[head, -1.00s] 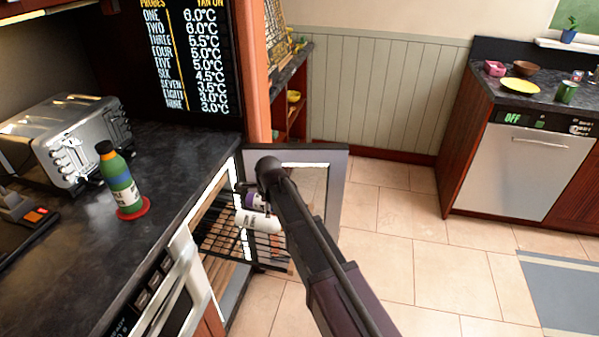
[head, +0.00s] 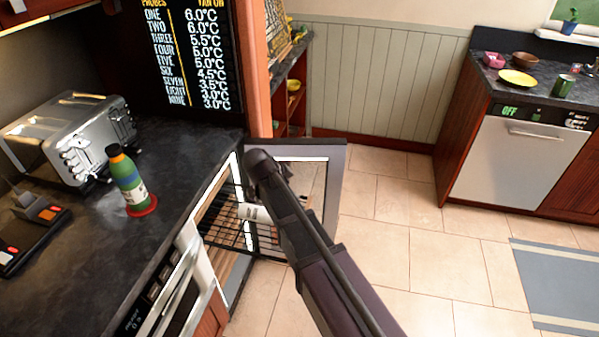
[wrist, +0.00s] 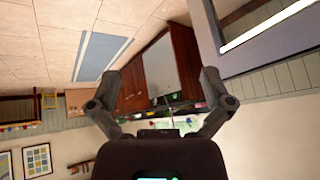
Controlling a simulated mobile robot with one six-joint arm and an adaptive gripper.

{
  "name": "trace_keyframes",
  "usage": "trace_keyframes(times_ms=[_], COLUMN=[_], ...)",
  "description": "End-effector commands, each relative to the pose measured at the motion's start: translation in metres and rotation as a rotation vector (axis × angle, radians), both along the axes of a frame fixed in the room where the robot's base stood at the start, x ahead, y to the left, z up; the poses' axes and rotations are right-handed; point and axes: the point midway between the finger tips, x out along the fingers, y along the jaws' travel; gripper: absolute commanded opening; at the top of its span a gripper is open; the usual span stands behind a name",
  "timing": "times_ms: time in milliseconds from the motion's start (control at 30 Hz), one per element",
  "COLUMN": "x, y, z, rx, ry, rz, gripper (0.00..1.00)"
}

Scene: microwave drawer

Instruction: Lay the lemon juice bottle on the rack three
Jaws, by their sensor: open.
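Below the counter, an open cabinet shows dark wire racks (head: 262,243); I cannot tell which is rack three. A white, labelled, bottle-like thing (head: 256,213) shows there, partly hidden by my arm. My gripper (wrist: 159,76) is open and empty in the wrist view, apart from the bottle. In the head view my arm hides it.
A steel toaster (head: 70,140) stands behind the bottle. The open cabinet door (head: 333,188) juts over the tiled floor. A dark device with red lights (head: 38,225) lies on the counter. A far counter holds a yellow plate (head: 517,78).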

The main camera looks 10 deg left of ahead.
Motion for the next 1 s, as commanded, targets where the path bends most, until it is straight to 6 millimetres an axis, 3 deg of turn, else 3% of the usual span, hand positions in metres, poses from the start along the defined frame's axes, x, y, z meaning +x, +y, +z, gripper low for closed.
trace_keyframes(times_ms=[400,1000], x=[-0.009,-0.010], y=[-0.024,-0.029], z=[0.048,0.057], rx=[-0.196,-0.241], ry=[-0.086,-0.107], rz=[0.073,0.087], gripper=[1.00,1.00])
